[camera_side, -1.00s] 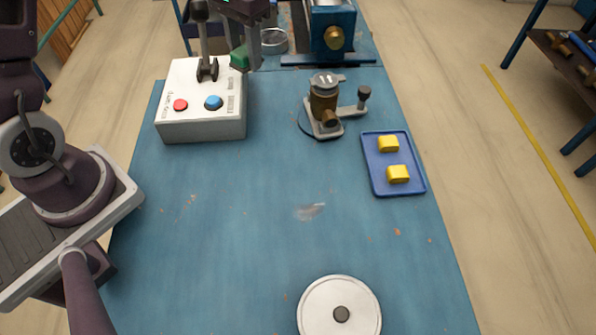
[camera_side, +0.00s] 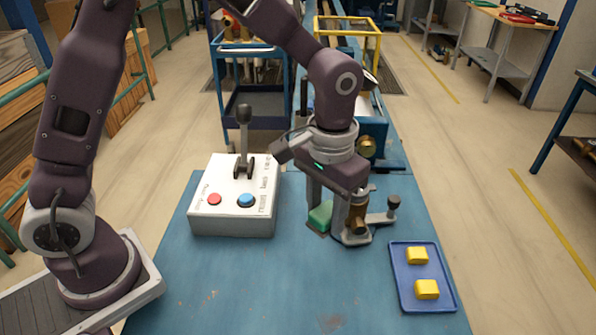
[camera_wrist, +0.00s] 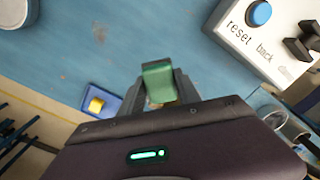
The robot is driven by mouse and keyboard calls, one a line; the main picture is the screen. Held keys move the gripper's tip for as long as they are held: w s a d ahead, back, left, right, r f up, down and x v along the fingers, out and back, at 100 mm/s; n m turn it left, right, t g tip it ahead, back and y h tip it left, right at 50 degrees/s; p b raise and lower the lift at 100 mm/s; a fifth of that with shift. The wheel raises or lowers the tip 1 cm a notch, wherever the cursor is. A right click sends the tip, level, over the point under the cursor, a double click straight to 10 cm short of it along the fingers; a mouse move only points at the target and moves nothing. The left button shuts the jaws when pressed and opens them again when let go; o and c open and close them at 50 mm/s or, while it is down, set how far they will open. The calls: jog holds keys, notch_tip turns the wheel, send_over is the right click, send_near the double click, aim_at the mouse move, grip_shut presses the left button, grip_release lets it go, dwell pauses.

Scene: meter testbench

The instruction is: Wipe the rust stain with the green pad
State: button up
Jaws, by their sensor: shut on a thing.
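The green pad (camera_side: 320,217) is held between the fingers of my gripper (camera_side: 330,212). In the side view it is beside the brown meter body (camera_side: 357,216), and its height above the blue bench is hard to judge. The wrist view shows the pad (camera_wrist: 158,83) between the fingertips. The rust stain (camera_side: 333,322) is a faint brown smudge on the bench at the bottom edge of the side view, nearer the camera than the pad. A small brown mark (camera_wrist: 98,33) in the wrist view looks like the same stain.
A white control box (camera_side: 232,215) with a lever stands left of my gripper. The meter's grey stand (camera_side: 379,218) is close on the right. A blue tray (camera_side: 398,278) with yellow blocks lies front right. A white disc (camera_wrist: 14,10) shows in the wrist view. The bench's middle is clear.

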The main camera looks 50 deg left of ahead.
send_near(330, 319)
jog(key=s+d+r, duration=0.1)
jog(key=s+d, duration=0.1)
jog(key=shift+s+d+f, duration=0.1)
jog(key=shift+d+f, duration=0.05)
jog(key=shift+f, duration=3.9)
jog(key=shift+w+a+r, duration=0.3)
jog(key=shift+w+a, duration=0.05)
grip_shut()
jog(key=shift+w+a+f, duration=0.3)
jog(key=shift+w+a, duration=0.75)
jog(key=shift+s+d+r, duration=0.2)
jog(key=shift+s+d, duration=0.25)
jog(key=shift+d, duration=0.05)
jog(key=shift+s+d+f, duration=0.2)
jog(key=shift+s+d, duration=0.6)
jog(key=shift+s+d+r, duration=0.15)
jog(key=shift+r, duration=0.05)
notch_tip(330, 319, up, 8)
